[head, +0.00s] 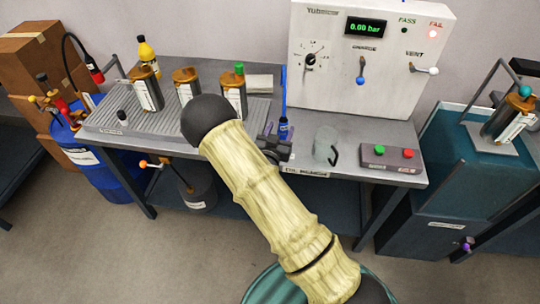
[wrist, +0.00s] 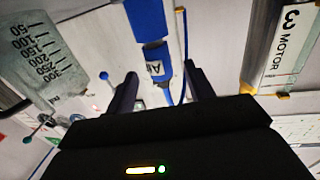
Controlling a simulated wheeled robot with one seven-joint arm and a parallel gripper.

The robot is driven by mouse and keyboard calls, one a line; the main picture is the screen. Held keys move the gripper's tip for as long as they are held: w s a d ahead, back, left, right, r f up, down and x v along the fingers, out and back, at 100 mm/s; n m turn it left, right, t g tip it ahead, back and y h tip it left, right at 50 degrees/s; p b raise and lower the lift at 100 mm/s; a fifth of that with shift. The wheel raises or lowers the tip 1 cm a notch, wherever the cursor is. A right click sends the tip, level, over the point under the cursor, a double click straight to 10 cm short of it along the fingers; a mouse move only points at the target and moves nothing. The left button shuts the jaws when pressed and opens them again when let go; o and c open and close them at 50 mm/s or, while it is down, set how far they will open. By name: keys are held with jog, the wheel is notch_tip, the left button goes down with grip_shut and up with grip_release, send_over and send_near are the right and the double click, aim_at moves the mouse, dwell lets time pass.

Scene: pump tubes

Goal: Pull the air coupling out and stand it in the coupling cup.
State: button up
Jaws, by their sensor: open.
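In the wrist view, the blue coupling (wrist: 155,65), with a white label starting with "A", shows ahead of my gripper. My gripper (head: 272,147) is open and empty, just in front of the coupling in the head view. In the wrist view, the fingers of my gripper (wrist: 162,88) stand either side of the coupling's lower end; I cannot tell whether they reach around it. I cannot make out the coupling cup.
A clear measuring jug (head: 325,147) stands close right of my gripper. A pump labelled 3 MOTOR (wrist: 277,50) is close on the other side. The grey tester (head: 370,95) rises behind. A button box (head: 390,157) sits at the right front. My arm hides part of the bench.

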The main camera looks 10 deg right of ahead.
jog(key=b+v, duration=0.1)
jog(key=v, duration=1.1)
